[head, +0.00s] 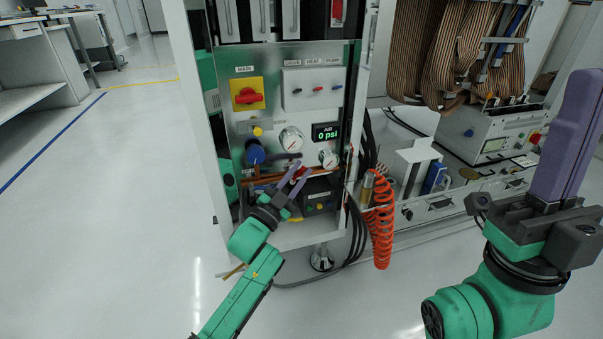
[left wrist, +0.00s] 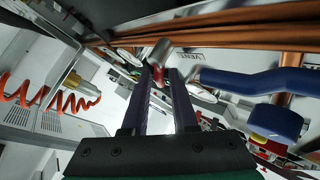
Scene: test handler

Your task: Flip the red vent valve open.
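The red vent valve handle (left wrist: 158,74) shows in the left wrist view below a silver fitting, beside the copper pipes and a VENT label (left wrist: 196,57). My left gripper (left wrist: 161,72) is open, its purple fingertips on either side of the red handle; I cannot tell whether they touch it. In the head view my left gripper (head: 298,178) is at the lower front of the test panel (head: 290,120), below the gauges, and the red handle is not clearly distinguishable. My right gripper (head: 580,85) is raised at the right, away from the panel, its finger gap not visible.
A blue lever (left wrist: 260,80) is close to the right of the left fingers. Copper pipes (left wrist: 240,28) run above them. A coiled red hose (head: 380,225) hangs right of the panel. The AIR display (head: 326,132) reads 0 psi. The floor at left is clear.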

